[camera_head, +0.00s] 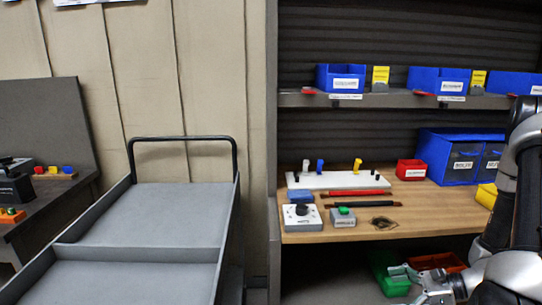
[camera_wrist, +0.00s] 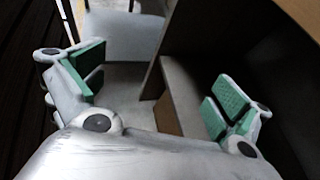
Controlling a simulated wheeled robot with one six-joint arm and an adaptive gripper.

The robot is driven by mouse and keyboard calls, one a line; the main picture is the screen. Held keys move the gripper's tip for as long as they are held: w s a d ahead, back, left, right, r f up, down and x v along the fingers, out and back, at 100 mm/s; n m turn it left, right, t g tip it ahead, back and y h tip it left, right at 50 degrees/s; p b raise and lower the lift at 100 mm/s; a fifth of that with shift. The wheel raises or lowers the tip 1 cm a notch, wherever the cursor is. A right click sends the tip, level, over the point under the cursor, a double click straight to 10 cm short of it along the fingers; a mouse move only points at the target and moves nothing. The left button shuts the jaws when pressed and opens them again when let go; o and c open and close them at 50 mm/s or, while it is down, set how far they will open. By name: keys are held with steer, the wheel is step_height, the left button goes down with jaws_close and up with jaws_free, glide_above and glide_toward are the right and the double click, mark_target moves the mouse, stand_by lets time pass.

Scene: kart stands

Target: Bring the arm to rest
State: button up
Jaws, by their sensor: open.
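My gripper (camera_head: 408,284) is at the lower right in the head view, in front of the workbench (camera_head: 440,211) and below its top. My arm comes in from the right edge, bent downward. In the wrist view my gripper (camera_wrist: 158,90) shows its two green-padded fingers wide apart, with nothing between them. Beyond the fingers are grey and brown surfaces that I cannot name for sure.
A grey cart (camera_head: 150,252) with a black handle stands left of the bench. The bench top holds a white rack (camera_head: 338,181), a red bin (camera_head: 411,169) and blue drawers (camera_head: 455,157). A green bin (camera_head: 386,272) and an orange-red bin (camera_head: 437,261) lie below, close to my gripper.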

steer(key=s+d+r+n+g+h, duration=0.3)
steer(key=s+r+n+h, duration=0.15)
steer(key=r+n, duration=0.45)
steer(key=s+d+r+n+g+h, duration=0.2)
steer(key=s+r+n+g+h, duration=0.3)
steer(key=r, duration=0.5)
step_height(320, 180, up, 15)
steer(key=s+a+n+t+h, duration=0.2)
steer(key=n+t, duration=0.5)
steer(key=t, duration=0.1)
steer(key=shift+a+r+n+h, duration=0.15)
steer(key=shift+a+n+h, duration=0.05)
steer(key=shift+n+h, duration=0.15)
